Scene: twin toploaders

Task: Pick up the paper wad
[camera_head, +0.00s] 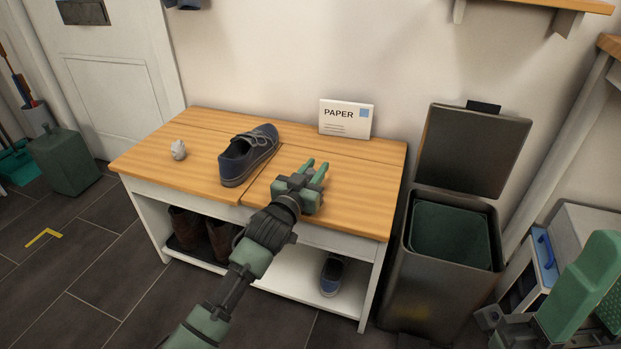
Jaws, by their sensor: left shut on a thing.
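The paper wad (178,149) is a small crumpled whitish ball on the left part of the wooden bench top (205,128). My left gripper (314,170) is over the right part of the bench, well to the right of the wad and apart from it. Its green fingers point toward the wall. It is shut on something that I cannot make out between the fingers. Green and grey parts of my right arm show at the lower right, but its fingertips do not show.
A dark blue shoe (248,157) stands on the bench between wad and gripper. A PAPER sign (346,118) stands at the back. An open-lidded bin (452,235) is right of the bench. Brown boots (188,228) and another blue shoe (333,275) sit underneath.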

